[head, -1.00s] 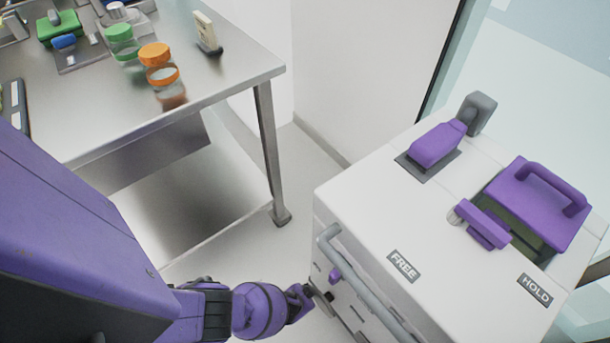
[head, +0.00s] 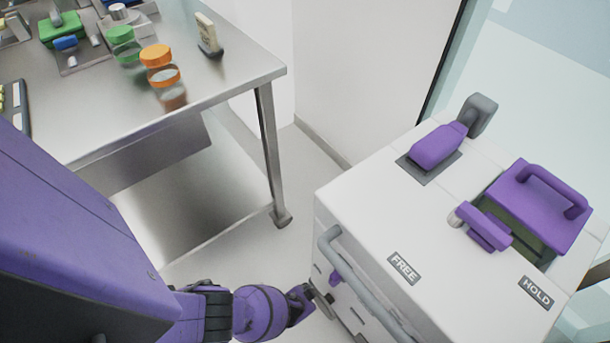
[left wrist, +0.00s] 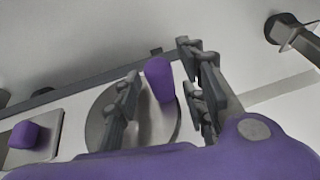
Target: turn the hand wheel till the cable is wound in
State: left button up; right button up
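In the left wrist view a round grey disc (left wrist: 100,122), which looks like the hand wheel, carries an upright purple knob (left wrist: 159,80). My left gripper (left wrist: 160,92) has one finger on each side of this knob, with gaps showing, so it looks open around it. In the head view my left gripper (head: 315,299) is low at the front of the white cabinet (head: 355,215). The wheel is mostly hidden there by the gripper and cabinet edge. No cable can be made out. My right gripper is in neither view.
A grey bar handle (head: 355,279) runs along the cabinet front, close to my left gripper. The cabinet top has a purple lever (head: 485,229), a purple handled lid (head: 540,205) and FREE and HOLD labels. A steel table (head: 235,75) with jars stands at left.

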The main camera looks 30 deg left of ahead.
pick_arm(q)
jog(key=shift+r, duration=0.1)
jog(key=shift+v, duration=1.2)
jog(key=v, duration=0.9)
jog(key=shift+r, duration=0.2)
jog(key=shift+s, duration=0.15)
